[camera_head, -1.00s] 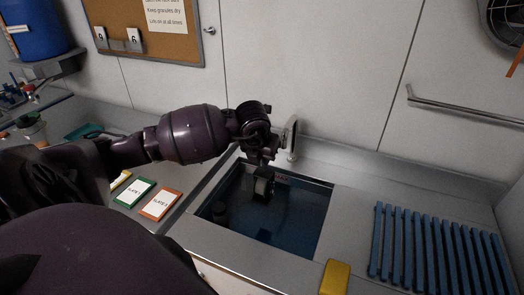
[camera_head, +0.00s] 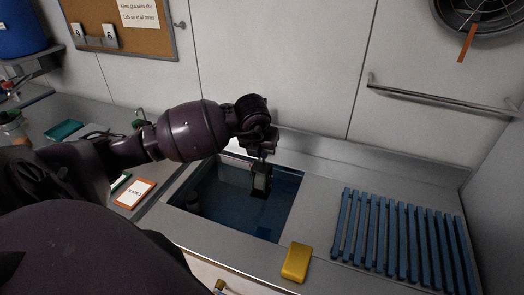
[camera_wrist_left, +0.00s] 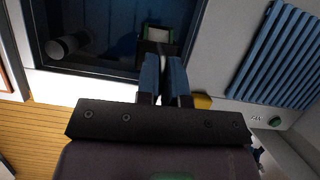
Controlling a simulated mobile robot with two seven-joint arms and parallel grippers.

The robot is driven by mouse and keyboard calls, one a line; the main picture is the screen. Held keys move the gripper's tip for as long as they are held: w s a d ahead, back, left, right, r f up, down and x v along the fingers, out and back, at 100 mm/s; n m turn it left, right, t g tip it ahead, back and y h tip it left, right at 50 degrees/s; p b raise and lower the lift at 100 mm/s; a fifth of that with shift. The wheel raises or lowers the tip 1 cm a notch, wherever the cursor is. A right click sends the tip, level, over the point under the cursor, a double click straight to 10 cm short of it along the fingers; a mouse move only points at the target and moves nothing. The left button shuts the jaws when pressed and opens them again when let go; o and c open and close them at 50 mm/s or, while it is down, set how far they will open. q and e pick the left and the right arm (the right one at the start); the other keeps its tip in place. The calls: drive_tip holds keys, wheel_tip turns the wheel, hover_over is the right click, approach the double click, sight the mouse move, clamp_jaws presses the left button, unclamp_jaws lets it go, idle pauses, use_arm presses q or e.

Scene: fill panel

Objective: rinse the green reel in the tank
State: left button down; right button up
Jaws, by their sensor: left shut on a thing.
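My left gripper (camera_head: 261,163) reaches over the sunken tank (camera_head: 284,213), near its right side. It is shut on a dark, boxy thing (camera_head: 261,182), which I take to be the green reel; in the head view it looks almost black. In the left wrist view the blue-grey fingers (camera_wrist_left: 164,75) are close together, and the held reel (camera_wrist_left: 157,35) shows a pale face with a greenish edge beyond them. The dark water hides how deep it hangs. My right gripper is not in view.
A yellow block (camera_head: 297,263) lies at the front right, beside a blue slatted rack (camera_head: 405,235). An orange-edged plate card (camera_head: 134,193) lies left.

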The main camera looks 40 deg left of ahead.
sight(260, 169)
use_arm(q)
drive_tip(key=shift+a+f, duration=0.1)
drive_tip(key=shift+f, duration=0.4)
wheel_tip(260, 169, down, 8)
drive_tip(key=b, duration=0.4)
drive_tip(key=shift+r, duration=0.2)
wheel_tip(260, 169, down, 8)
drive_tip(key=b, duration=0.5)
drive_tip(key=shift+s+f, duration=0.1)
drive_tip(key=shift+f, duration=0.15)
wheel_tip(260, 169, down, 7)
drive_tip(key=b, duration=0.3)
drive_tip(key=shift+b, duration=0.4)
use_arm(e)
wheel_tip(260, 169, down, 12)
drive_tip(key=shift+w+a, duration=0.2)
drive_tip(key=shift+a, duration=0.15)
use_arm(q)
drive_tip(key=shift+d+r, duration=0.1)
drive_tip(key=shift+d, duration=0.1)
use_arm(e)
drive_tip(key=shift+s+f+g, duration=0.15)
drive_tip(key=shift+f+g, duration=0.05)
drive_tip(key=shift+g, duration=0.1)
